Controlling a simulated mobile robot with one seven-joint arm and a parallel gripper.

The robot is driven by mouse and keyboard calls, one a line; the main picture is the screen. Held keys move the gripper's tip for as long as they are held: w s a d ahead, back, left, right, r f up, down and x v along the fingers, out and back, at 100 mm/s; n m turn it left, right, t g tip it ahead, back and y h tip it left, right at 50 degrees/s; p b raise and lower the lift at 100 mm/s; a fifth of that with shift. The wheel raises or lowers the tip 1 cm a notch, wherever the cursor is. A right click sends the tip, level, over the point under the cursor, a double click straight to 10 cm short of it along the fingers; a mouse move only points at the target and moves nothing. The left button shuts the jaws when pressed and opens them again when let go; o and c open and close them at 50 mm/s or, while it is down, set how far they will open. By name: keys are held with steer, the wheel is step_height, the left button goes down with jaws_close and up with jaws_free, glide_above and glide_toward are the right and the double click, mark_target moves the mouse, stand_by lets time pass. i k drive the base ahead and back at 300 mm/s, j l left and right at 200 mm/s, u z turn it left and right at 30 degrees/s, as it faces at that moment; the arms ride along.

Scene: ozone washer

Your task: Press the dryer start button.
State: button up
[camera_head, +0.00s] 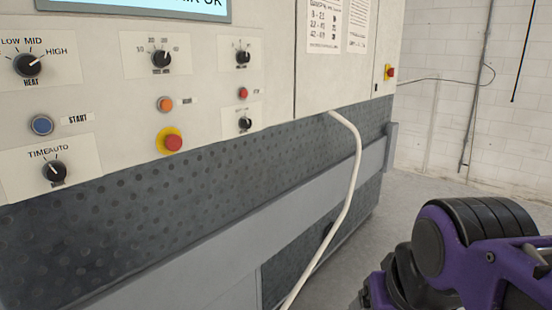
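A round blue button (42,125) labelled START sits at the left of the pale machine panel, with a dark rim. It lies below the HEAT knob (28,65) and above the TIME/AUTO knob (54,171). Nothing covers it. My purple and black arm (450,255) is at the lower right, far from the button and well apart from the panel. The arm runs out of the frame, and I cannot make out gripper fingers there.
An orange button (165,104), a red stop button (172,142) on a yellow base and a small red button (243,93) share the panel. A grey rail (250,225) juts out below. A white hose (349,190) hangs down in front. Floor (395,210) shows bare at right.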

mark_target(43, 125)
steer(key=u, duration=1.75)
